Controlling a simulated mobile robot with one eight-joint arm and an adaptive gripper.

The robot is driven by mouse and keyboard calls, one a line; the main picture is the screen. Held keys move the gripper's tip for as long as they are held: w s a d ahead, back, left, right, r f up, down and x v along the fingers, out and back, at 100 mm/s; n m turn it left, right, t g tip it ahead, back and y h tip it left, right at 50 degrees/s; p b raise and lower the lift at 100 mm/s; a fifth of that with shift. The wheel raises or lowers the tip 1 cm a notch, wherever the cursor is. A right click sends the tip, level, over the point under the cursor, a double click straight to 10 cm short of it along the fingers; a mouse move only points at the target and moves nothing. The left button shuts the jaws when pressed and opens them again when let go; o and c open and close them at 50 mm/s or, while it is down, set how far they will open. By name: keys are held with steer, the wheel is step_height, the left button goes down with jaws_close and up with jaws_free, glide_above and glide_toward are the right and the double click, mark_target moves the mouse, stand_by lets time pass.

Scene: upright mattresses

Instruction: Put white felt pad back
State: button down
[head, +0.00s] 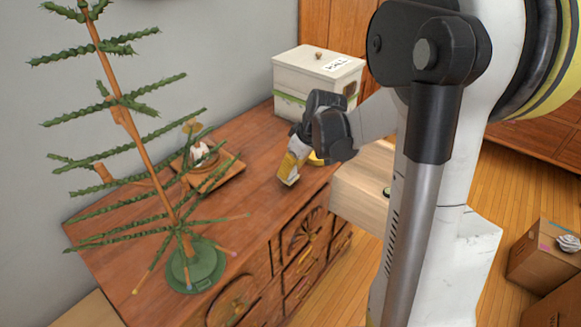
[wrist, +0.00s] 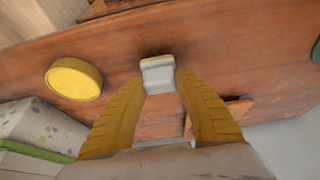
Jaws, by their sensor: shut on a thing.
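My gripper (head: 289,176) is over the wooden cabinet top, near its front edge. In the wrist view, its two yellow fingers (wrist: 162,82) are shut on a small whitish block-like piece, which I take to be the white felt pad (wrist: 158,77). The pad has a yellowish far edge. In the head view the held piece is small and mostly hidden by the fingers. Whether it touches the cabinet top is hard to tell. A wooden tray (head: 228,171) with a whitish item (head: 200,151) on it lies left of my gripper.
A yellow round disc (wrist: 74,78) lies on the cabinet top (head: 256,148) beside my gripper. A white lidded box (head: 305,72) with a green band stands behind. A sparse artificial tree (head: 150,120) in a green stand (head: 196,268) spreads branches at left.

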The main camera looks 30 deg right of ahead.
steer(key=shift+f+b, duration=0.45)
steer(key=shift+f, duration=0.1)
stand_by(0.4)
steer(key=c, duration=0.9)
jaws_free()
